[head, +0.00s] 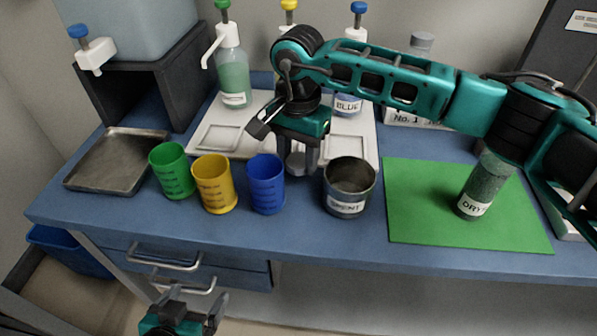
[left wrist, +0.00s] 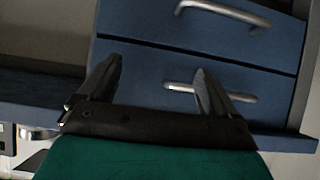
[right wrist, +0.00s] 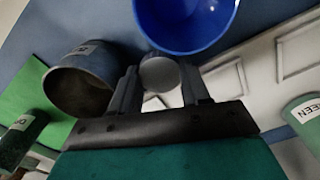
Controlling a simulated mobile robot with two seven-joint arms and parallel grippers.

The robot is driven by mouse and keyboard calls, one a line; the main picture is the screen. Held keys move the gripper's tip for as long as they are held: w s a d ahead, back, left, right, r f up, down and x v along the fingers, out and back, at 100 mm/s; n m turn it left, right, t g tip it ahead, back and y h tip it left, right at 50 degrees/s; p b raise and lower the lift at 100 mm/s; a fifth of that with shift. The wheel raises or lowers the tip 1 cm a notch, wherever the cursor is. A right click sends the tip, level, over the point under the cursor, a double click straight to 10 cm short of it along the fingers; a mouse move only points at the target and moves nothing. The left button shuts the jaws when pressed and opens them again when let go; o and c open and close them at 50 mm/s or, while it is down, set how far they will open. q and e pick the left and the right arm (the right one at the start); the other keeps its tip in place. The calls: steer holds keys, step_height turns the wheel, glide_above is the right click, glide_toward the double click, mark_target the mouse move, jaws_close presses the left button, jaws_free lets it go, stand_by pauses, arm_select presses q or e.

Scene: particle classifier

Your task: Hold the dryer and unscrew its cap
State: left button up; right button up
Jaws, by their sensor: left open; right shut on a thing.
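The dryer (head: 487,187) is a clear cylinder of dark green grains with a white label, standing on the green mat (head: 420,225) at the right. My right arm hides its top in the head view. My right gripper (head: 297,158) is at the table's middle, between the blue cup and the grey cup, shut on a round grey cap (right wrist: 160,74). The cap sits between the fingertips in the right wrist view (right wrist: 161,88), away from the dryer. My left gripper (head: 184,310) is open and empty, low in front of the drawers; it also shows in the left wrist view (left wrist: 158,85).
Green (head: 172,172), yellow (head: 214,185) and blue (head: 266,185) cups and a grey labelled cup (head: 347,205) line the front. A metal tray (head: 115,165) lies at left. Pump bottles (head: 232,75) stand on a white tray behind. Drawers (left wrist: 190,60) face my left gripper.

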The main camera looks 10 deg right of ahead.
mark_target(298, 184)
step_height(298, 184, down, 4)
arm_select(q)
steer(key=shift+w, duration=0.1)
arm_select(e)
steer(key=shift+f, duration=0.3)
steer(key=shift+f+b, duration=0.25)
steer(key=shift+b, duration=0.15)
arm_select(q)
steer(key=shift+d, duration=0.15)
arm_select(e)
steer(key=o, duration=1.2)
steer(key=shift+r, duration=0.1)
arm_select(q)
steer(key=shift+r, duration=0.2)
arm_select(e)
steer(key=shift+r, duration=0.1)
